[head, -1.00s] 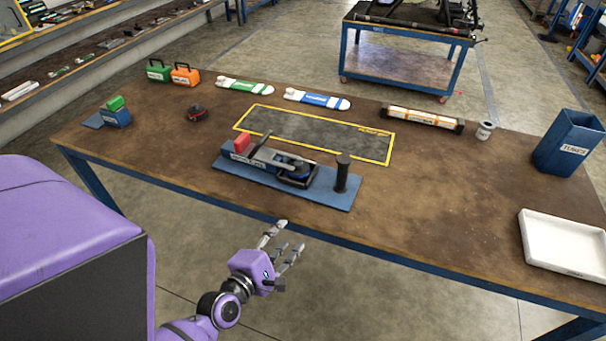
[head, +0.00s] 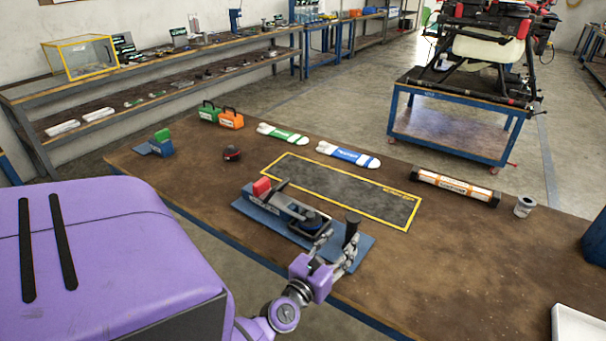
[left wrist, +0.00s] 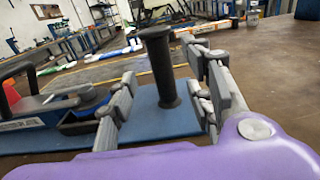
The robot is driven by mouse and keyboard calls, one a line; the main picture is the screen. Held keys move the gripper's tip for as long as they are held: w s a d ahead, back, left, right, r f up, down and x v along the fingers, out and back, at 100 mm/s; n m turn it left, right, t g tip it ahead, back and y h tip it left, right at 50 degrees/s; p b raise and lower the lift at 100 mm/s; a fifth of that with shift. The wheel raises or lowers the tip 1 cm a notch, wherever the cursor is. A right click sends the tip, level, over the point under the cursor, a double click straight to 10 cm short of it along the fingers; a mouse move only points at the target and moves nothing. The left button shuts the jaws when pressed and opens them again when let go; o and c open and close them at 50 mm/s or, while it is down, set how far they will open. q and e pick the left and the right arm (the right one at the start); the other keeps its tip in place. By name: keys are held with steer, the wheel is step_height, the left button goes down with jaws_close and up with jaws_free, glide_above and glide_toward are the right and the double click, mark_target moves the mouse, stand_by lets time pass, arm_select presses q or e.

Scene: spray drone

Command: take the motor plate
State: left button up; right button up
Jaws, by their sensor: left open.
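The motor plate is a blue plate (head: 249,208) on the workbench, with a round dark motor (head: 311,222) in a black holder, a red-ended clamp or lever (head: 262,187) and an upright black post handle (head: 351,229) at its right end. My left gripper (head: 338,244) is at the plate's near right side, by the post. In the left wrist view the post (left wrist: 160,65) stands between the two spread, open fingers (left wrist: 168,92), with visible gaps on both sides. The blue plate (left wrist: 150,122) lies below the fingers. My right gripper is not in view.
A yellow-framed dark mat (head: 335,193) lies behind the plate. Further back are green (head: 283,134) and blue (head: 348,155) striped items, an orange-and-black tube (head: 455,187) and a small can (head: 524,206). A white tray (head: 577,325) is at right. The bench's right middle is clear.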

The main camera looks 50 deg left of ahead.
mark_target(349, 231)
arm_select(q)
steer(key=w, duration=0.2)
steer(key=shift+w+a+r, duration=0.1)
steer(key=shift+w+a, duration=0.25)
steer(key=w, duration=0.1)
steer(key=w+p, duration=0.1)
steer(key=w, duration=0.1)
steer(key=shift+w+a+f, duration=0.15)
steer(key=shift+w+f, duration=0.05)
steer(key=shift+w, duration=0.4)
steer(key=shift+a, duration=0.1)
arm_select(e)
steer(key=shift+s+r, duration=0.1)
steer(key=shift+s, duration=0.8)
arm_select(q)
steer(key=shift+c, duration=0.2)
jaws_close()
steer(key=shift+f, duration=0.1)
steer(key=shift+r, duration=0.3)
